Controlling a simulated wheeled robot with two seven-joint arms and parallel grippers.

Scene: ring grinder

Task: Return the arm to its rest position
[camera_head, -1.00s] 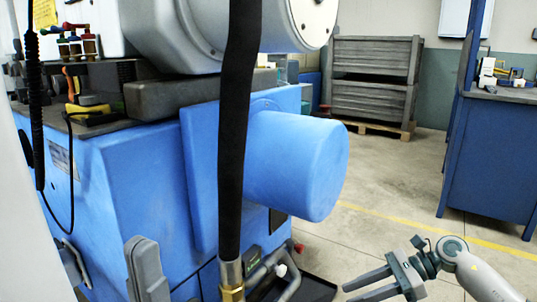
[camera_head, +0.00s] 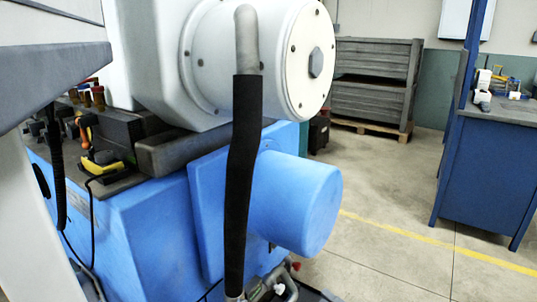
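Neither of my grippers shows in the head view now, so I cannot see whether they are open or shut. The ring grinder fills the left and middle of the view, with a blue body (camera_head: 130,235), a blue cylindrical housing (camera_head: 297,208) and a large white cylindrical head (camera_head: 262,60). A thick black hose (camera_head: 243,165) hangs in front of it.
A yellow and black tool (camera_head: 103,162) lies on the machine's top. Grey stacked crates (camera_head: 372,85) stand on a pallet at the back. A blue workbench (camera_head: 490,170) is at the right. The floor (camera_head: 400,190) between machine and bench is clear.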

